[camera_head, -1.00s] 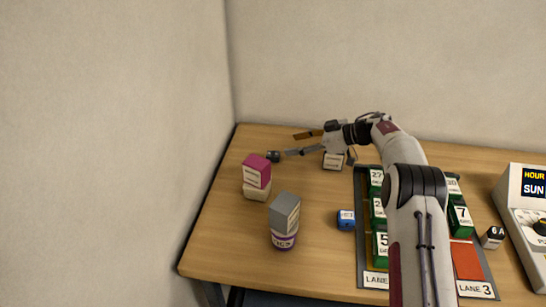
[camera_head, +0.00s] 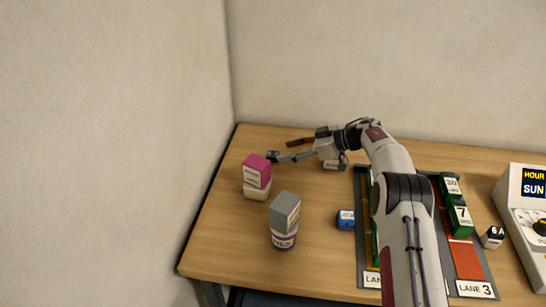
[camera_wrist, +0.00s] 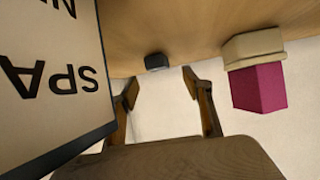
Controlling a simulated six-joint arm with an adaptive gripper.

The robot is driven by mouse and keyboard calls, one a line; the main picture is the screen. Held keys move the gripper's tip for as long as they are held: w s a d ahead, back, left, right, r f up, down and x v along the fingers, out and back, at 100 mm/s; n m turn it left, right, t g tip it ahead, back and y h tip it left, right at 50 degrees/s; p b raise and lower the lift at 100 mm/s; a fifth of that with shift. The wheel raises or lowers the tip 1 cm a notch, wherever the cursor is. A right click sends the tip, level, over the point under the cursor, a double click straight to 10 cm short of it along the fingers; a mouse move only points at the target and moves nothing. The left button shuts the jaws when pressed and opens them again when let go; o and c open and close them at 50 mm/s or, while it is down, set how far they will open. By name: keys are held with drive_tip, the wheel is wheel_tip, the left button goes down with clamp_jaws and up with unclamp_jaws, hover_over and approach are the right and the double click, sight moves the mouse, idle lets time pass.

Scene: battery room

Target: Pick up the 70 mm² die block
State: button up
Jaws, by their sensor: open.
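A small dark block (camera_head: 272,156) stands near the back left of the table. It also shows in the wrist view (camera_wrist: 157,62), just beyond the gap between my fingertips. I cannot read a marking on it, so I cannot tell that it is the 70 mm² die block. A small blue block (camera_head: 346,220) with a white label I cannot read stands by the lane tray. My gripper (camera_head: 281,150) is open and empty, reaching left low over the back of the table. In the head view its lower finger meets or overlaps the dark block; I cannot tell if they touch.
A magenta block on a cream block (camera_head: 257,190) stands close in front of the dark block. A box lettered "SPA" (camera_wrist: 45,70) is close beside my gripper. A grey block (camera_head: 285,210) tops a white cup. The lane tray (camera_head: 362,250) and a console (camera_head: 522,215) are right.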

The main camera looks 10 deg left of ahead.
sight(273, 154)
idle(0.3)
drive_tip(key=shift+x, duration=2.65)
drive_tip(key=shift+w, duration=0.1)
drive_tip(key=shift+r, duration=0.1)
clamp_jaws()
